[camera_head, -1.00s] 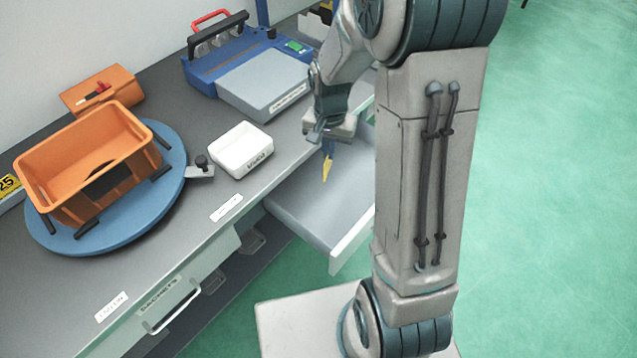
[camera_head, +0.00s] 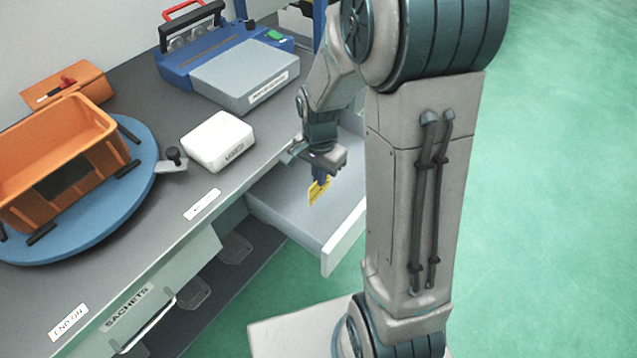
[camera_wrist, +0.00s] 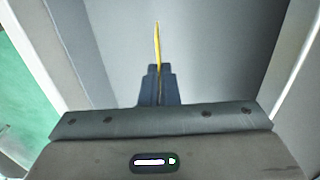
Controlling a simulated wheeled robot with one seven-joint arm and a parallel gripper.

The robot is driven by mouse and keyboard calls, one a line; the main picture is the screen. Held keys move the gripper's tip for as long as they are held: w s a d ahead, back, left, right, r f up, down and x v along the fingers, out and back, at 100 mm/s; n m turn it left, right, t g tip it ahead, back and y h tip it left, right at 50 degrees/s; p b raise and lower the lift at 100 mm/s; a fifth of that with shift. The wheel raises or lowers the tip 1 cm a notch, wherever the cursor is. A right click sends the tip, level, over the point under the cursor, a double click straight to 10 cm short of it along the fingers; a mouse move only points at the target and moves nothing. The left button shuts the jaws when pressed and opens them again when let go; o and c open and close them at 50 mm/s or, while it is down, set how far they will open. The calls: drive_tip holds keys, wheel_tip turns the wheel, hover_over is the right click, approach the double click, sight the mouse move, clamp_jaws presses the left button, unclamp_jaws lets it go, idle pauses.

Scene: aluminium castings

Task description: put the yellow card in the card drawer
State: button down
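The yellow card (camera_head: 318,191) hangs from my gripper (camera_head: 320,176), over the open drawer (camera_head: 285,212). In the wrist view the card (camera_wrist: 157,42) shows edge-on as a thin yellow strip between the dark fingers of my gripper (camera_wrist: 158,72), which are shut on it. The drawer floor (camera_wrist: 190,40) lies below the card, with the drawer's walls to both sides. The drawer looks empty where I can see it; my arm hides its right part. I cannot read a label on this drawer.
A white box (camera_head: 218,142), a blue-grey device (camera_head: 245,72) and an orange crate (camera_head: 60,165) on a blue round plate (camera_head: 135,205) stand on the grey bench. A shut drawer marked SACHETS (camera_head: 150,300) is to the left. Green floor is clear at right.

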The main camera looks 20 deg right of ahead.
sight(319, 196)
drive_tip(key=shift+f, duration=1.85)
drive_tip(key=shift+f+b, duration=0.2)
drive_tip(key=shift+b, duration=0.15)
drive_tip(key=c, duration=1.7)
unclamp_jaws()
drive_tip(key=shift+r, duration=0.15)
